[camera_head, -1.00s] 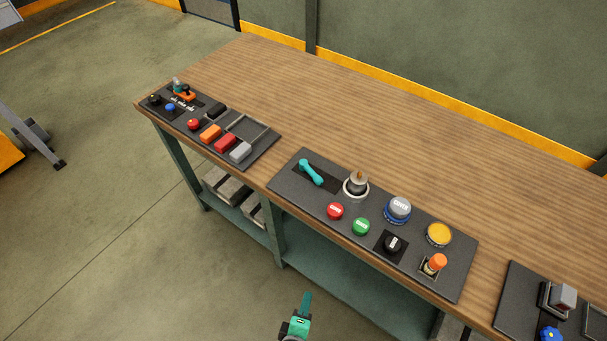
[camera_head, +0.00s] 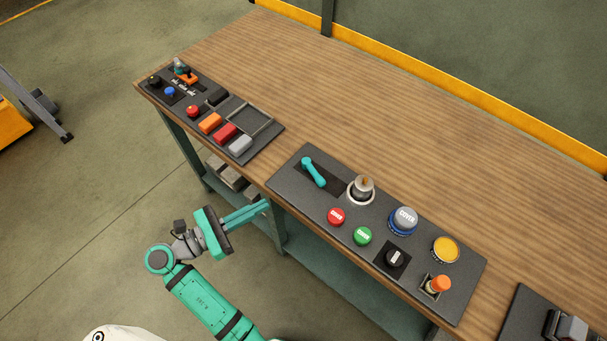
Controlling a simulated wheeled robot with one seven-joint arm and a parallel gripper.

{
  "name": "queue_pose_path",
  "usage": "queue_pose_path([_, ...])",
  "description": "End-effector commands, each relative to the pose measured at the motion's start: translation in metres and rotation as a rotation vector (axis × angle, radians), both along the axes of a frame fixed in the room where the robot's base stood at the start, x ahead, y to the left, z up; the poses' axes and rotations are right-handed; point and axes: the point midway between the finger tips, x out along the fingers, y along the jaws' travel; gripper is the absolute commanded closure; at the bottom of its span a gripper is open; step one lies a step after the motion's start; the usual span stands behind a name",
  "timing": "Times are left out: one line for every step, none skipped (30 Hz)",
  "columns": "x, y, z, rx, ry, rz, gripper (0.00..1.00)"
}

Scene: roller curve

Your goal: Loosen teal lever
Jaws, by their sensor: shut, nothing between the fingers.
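The teal lever (camera_head: 315,172) lies on a dark plate at the upper left corner of the middle control panel (camera_head: 292,190). It slants from upper left to lower right. My gripper (camera_head: 268,204) is shut and empty. In the picture it is left of and below the lever, by the front edge of the workbench, apart from the lever. Its teal fingers point to the right, toward the bench.
The wooden workbench (camera_head: 390,140) has a clear top behind the panels. Near the lever are a metal knob (camera_head: 363,189), a red button (camera_head: 336,216) and a green button (camera_head: 362,236). Another panel (camera_head: 262,143) is to the left, and a third (camera_head: 522,318) at lower right.

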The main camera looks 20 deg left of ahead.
Motion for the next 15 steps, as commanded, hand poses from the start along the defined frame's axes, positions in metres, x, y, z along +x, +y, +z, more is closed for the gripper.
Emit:
queue_pose_path([-0.002, 0.003, 0.003, -0.005, -0.002, -0.006, 1.00])
queue_pose_path([-0.002, 0.003, 0.004, -0.008, -0.001, -0.010, 1.00])
queue_pose_path([-0.002, 0.002, 0.005, -0.012, 0.000, -0.014, 1.00])
queue_pose_path([0.000, 0.000, 0.005, -0.013, 0.000, -0.015, 1.00])
queue_pose_path([0.002, -0.002, 0.005, -0.013, 0.000, -0.016, 1.00])
queue_pose_path([0.005, -0.005, 0.005, -0.013, 0.000, -0.017, 1.00])
queue_pose_path([0.009, -0.008, 0.005, -0.012, 0.000, -0.018, 1.00])
queue_pose_path([0.012, -0.011, 0.005, -0.012, 0.000, -0.017, 1.00])
queue_pose_path([0.017, -0.015, 0.005, -0.013, -0.001, -0.017, 1.00])
queue_pose_path([0.021, -0.019, 0.005, -0.012, 0.000, -0.018, 1.00])
queue_pose_path([0.026, -0.022, 0.005, -0.012, 0.000, -0.016, 1.00])
queue_pose_path([0.032, -0.027, 0.004, -0.011, 0.000, -0.017, 1.00])
queue_pose_path([0.036, -0.031, 0.005, -0.012, 0.000, -0.016, 1.00])
queue_pose_path([0.040, -0.034, 0.005, -0.011, -0.001, -0.017, 1.00])
queue_pose_path([0.046, -0.039, 0.005, -0.011, -0.001, -0.016, 1.00])
